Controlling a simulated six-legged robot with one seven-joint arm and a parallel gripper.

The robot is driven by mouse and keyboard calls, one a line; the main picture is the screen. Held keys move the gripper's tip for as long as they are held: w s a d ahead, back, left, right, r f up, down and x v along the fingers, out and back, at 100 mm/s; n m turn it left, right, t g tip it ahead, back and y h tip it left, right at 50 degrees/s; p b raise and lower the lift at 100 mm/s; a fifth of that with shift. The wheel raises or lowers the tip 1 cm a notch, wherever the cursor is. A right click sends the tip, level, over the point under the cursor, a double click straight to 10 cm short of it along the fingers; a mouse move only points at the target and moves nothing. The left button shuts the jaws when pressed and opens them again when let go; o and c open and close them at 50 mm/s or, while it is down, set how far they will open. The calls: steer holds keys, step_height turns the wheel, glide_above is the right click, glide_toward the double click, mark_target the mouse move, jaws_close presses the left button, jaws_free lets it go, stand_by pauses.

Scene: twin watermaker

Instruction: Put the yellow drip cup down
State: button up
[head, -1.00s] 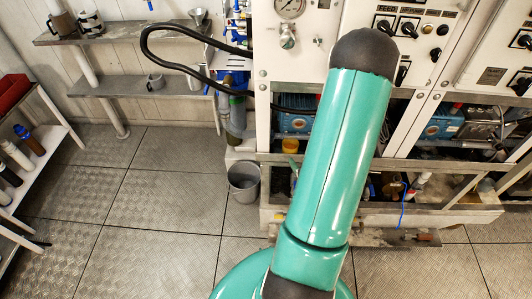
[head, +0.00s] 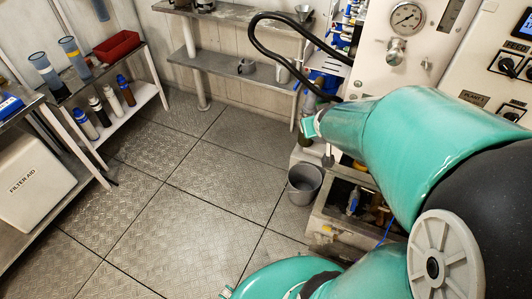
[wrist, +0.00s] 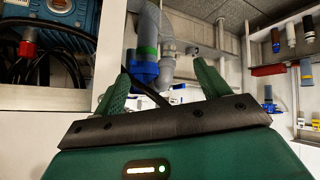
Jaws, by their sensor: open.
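The yellow drip cup is mostly hidden in the head view. A small yellowish patch (head: 359,165) beneath my arm, at the machine's low ledge, may be part of it. The wrist view shows no yellow cup. My gripper (wrist: 160,75) is open in the wrist view, its two green fingers apart with nothing held between them. Behind the fingers are a grey pipe with a green band and a blue fitting (wrist: 145,75). In the head view my arm reaches across the right side and covers much of the machine front.
A grey bucket (head: 304,183) stands on the floor beside the machine's low frame (head: 335,222). A left rack holds bottles and a red tray (head: 116,46). The chequered floor (head: 190,200) between is clear.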

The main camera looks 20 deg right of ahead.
steer(key=s+a+r+n+g+y, duration=0.1)
steer(key=s+a+r, duration=0.3)
steer(key=a, duration=0.6)
steer(key=s+a+r+n+g+y, duration=0.1)
steer(key=s+a+r+y, duration=0.2)
steer(key=a, duration=0.7)
steer(key=s+r, duration=0.2)
steer(key=s, duration=0.2)
steer(key=shift+s+a+g, duration=0.2)
steer(key=shift+a+g, duration=0.1)
steer(key=shift+r, duration=0.1)
